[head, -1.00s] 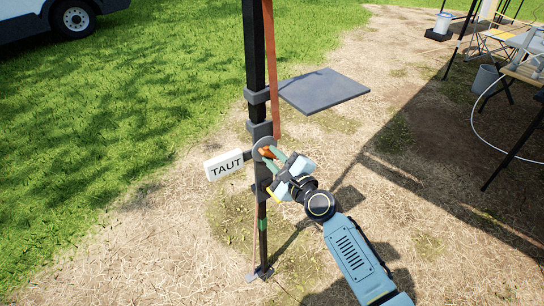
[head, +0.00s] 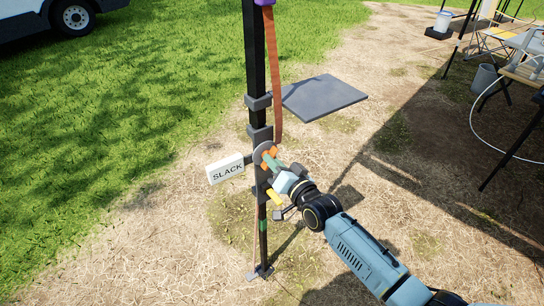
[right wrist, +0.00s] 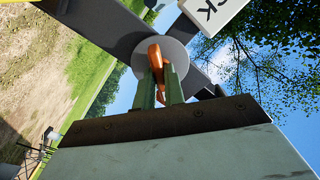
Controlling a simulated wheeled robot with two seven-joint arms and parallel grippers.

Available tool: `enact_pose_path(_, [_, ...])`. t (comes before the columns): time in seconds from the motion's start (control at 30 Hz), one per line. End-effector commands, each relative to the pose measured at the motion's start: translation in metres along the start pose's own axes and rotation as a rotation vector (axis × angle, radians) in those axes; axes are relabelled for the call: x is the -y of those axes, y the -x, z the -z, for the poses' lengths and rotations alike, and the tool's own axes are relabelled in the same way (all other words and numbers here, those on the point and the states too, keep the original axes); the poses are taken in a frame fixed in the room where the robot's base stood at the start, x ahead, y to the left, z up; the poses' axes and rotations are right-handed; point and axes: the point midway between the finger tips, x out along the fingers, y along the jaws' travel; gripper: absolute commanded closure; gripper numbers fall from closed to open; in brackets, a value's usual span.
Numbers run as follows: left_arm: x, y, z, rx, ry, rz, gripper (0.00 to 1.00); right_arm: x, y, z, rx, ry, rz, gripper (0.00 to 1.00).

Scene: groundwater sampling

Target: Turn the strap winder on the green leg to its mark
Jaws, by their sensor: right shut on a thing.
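The strap winder is a grey disc (head: 259,150) with an orange handle (right wrist: 155,52), mounted on a black leg (head: 256,80) with a green band (head: 263,226) low down. My right gripper (head: 270,161) is shut on the orange handle. In the right wrist view its two green fingers (right wrist: 160,85) stand on either side of the handle, in front of the disc. A white sign (head: 225,169) left of the winder reads SLACK. The orange-brown strap (head: 275,80) above the winder bows slightly to the right. My left gripper is not in view. I cannot make out a mark on the winder.
A dark flat slab (head: 324,97) lies on the ground behind the leg. The leg's foot (head: 260,272) rests on dry grass. A table (head: 525,68), a grey bucket (head: 486,80) and a white hose stand at the right. A white vehicle (head: 60,15) is at the back left.

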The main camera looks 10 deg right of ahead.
Motion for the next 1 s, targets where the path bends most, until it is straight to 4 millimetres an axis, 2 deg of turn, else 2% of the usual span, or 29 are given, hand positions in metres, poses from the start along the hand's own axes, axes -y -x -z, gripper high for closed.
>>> enact_pose_path(0.27, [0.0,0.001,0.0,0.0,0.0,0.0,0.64,0.0,0.0,0.0,-0.001,0.025,0.0,1.0])
enact_pose_path(0.6, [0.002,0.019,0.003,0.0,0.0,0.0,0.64,0.0,0.0,0.001,-0.001,0.611,-0.001,1.0])
enact_pose_path(0.87, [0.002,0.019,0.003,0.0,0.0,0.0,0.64,-0.001,0.0,0.0,-0.002,0.661,0.0,1.0])
enact_pose_path(0.9, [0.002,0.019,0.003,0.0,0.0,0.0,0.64,-0.001,0.0,0.0,-0.002,0.661,0.0,0.84])
enact_pose_path(1.0, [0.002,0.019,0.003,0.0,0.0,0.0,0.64,-0.001,0.0,0.0,-0.002,0.659,0.0,0.71])
